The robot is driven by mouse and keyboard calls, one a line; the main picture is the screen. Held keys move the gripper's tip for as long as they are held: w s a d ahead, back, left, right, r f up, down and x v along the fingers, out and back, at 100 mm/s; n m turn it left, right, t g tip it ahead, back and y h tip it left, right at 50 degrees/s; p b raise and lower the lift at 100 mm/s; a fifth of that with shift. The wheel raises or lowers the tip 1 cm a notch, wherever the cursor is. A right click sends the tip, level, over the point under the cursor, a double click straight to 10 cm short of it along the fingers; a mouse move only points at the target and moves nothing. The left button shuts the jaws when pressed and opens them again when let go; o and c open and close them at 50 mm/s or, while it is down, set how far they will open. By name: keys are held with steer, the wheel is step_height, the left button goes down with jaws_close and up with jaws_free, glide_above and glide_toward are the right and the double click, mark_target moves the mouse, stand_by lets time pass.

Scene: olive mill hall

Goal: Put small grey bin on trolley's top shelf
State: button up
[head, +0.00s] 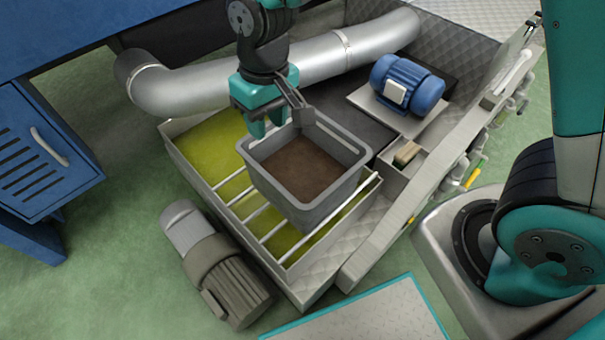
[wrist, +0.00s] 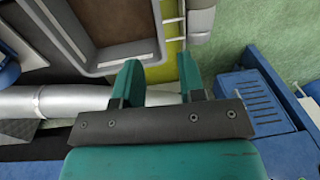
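The small grey bin (head: 318,209), square with a thick rim and a brown inside, sits over the metal bars of a basin of yellow-green liquid. My gripper (head: 267,122) is at the bin's far left rim, pointing down. In the wrist view the gripper (wrist: 159,62) has its two teal fingers well apart, by a corner of the bin (wrist: 150,51). Nothing is clearly between the fingers; I cannot tell whether one touches the rim. A tread-plate surface with a teal edge (head: 365,318) at the bottom of the head view may be the trolley's top shelf; the rest of it is out of view.
The basin (head: 188,170) has a blue motor (head: 407,84) to its right and a grey motor (head: 215,262) on its front left. A thick metal pipe (head: 255,78) runs behind the bin. A blue cabinet (head: 45,150) stands left. Green floor (head: 120,290) is clear at lower left.

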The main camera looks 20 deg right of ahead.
glide_toward(268, 175)
steer(key=shift+h, duration=0.4)
steer(key=f, duration=0.2)
steer(key=f+b, duration=0.1)
steer(key=f, duration=0.2)
steer(key=f+b, duration=0.1)
steer(key=f, duration=0.1)
steer(key=shift+a+f, duration=0.3)
steer(key=shift+a, duration=0.05)
step_height(268, 175, down, 6)
steer(key=shift+d+r+b, duration=0.1)
steer(key=shift+d+b, duration=0.05)
steer(key=shift+b, duration=0.8)
jaws_close()
